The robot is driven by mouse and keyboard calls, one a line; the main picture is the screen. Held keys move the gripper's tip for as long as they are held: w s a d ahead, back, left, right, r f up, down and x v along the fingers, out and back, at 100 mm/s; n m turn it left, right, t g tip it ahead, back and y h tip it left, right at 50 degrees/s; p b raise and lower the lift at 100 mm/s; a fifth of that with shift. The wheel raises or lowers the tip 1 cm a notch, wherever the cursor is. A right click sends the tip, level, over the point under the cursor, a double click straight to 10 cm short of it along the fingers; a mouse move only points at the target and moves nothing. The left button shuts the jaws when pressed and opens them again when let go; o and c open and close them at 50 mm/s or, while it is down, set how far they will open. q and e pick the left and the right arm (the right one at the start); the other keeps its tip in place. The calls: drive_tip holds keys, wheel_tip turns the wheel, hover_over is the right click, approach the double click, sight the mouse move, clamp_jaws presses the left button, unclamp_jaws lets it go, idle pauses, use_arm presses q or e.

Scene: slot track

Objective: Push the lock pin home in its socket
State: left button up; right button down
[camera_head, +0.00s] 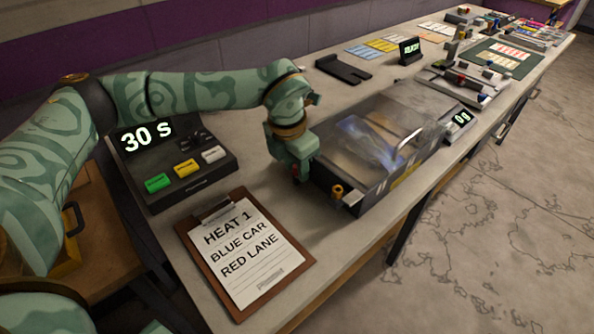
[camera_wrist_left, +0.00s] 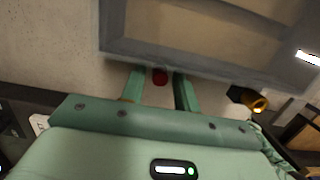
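A small red knob (camera_wrist_left: 160,76), which looks like the head of the lock pin, sits at the edge of the clear-lidded case (camera_wrist_left: 210,60) in the left wrist view. My left gripper (camera_wrist_left: 159,88) is open, with one finger on each side of the knob and a gap visible around it. In the head view the left gripper (camera_head: 302,174) points down at the near left end of the case (camera_head: 376,188), and a bit of red (camera_head: 296,171) shows beside it. The pin's shaft and its socket are hidden. My right gripper is not in view.
A brass-and-black knob (camera_head: 338,191) stands at the case's near corner. A clipboard (camera_head: 246,253) reading "HEAT 1 BLUE CAR RED LANE" and a timer box (camera_head: 176,160) showing "30 s" lie to the left. A small display (camera_head: 461,119) stands beyond the case.

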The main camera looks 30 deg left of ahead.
use_arm(q)
clamp_jaws()
